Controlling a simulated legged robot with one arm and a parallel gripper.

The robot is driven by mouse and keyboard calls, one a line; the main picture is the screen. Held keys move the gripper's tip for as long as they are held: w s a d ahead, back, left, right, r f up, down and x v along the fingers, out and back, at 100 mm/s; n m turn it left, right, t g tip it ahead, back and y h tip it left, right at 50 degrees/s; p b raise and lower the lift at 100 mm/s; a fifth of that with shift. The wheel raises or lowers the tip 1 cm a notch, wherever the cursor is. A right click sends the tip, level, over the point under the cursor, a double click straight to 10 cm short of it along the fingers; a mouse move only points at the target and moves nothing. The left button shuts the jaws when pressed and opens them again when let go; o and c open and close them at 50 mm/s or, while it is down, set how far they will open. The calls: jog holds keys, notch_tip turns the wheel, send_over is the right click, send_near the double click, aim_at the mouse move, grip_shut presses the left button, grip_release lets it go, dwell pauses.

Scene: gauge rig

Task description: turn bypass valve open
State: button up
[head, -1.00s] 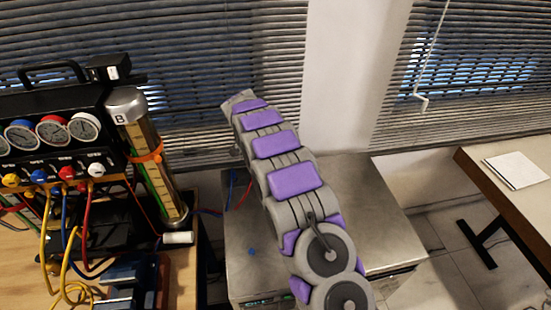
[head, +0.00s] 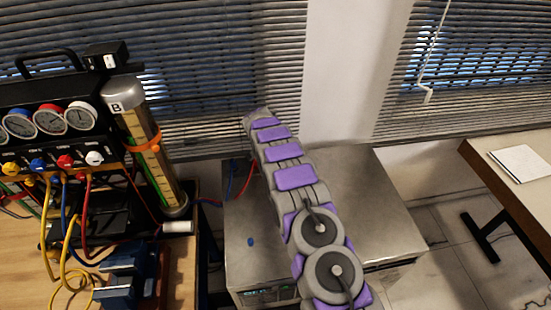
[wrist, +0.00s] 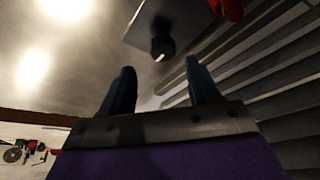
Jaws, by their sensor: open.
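My gripper (wrist: 160,66) shows in the wrist view with its two dark fingers spread apart and nothing between them. Beyond the fingertips, a dark round knob (wrist: 163,46) stands on a grey metal plate (wrist: 138,27); I cannot tell whether it is the bypass valve. In the head view, the gauge rig (head: 45,150) stands at the left with round gauges above a row of yellow, blue, red and white knobs. No label there marks a bypass valve that I can read. My arm reaches toward the blinds, and my gripper is hidden beyond its far end.
A metal cabinet (head: 375,200) stands below my arm, with a small blue piece (head: 250,241) on its top. A tall cylinder (head: 155,165) stands beside the rig. Blinds (head: 210,60) line the back. A table (head: 520,195) with white paper stands at the right.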

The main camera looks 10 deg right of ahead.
jog(key=f, duration=0.1)
jog(key=w+f, duration=0.1)
jog(key=f, duration=0.1)
jog(key=shift+a+f, duration=0.2)
jog(key=shift+f, duration=0.25)
jog(key=shift+w+d, duration=0.1)
jog(key=shift+d, duration=0.45)
jog(key=shift+c, duration=0.9)
jog(key=shift+a, duration=0.35)
jog(key=c, duration=0.6)
jog(key=shift+d, duration=0.1)
jog(key=shift+c, duration=1.3)
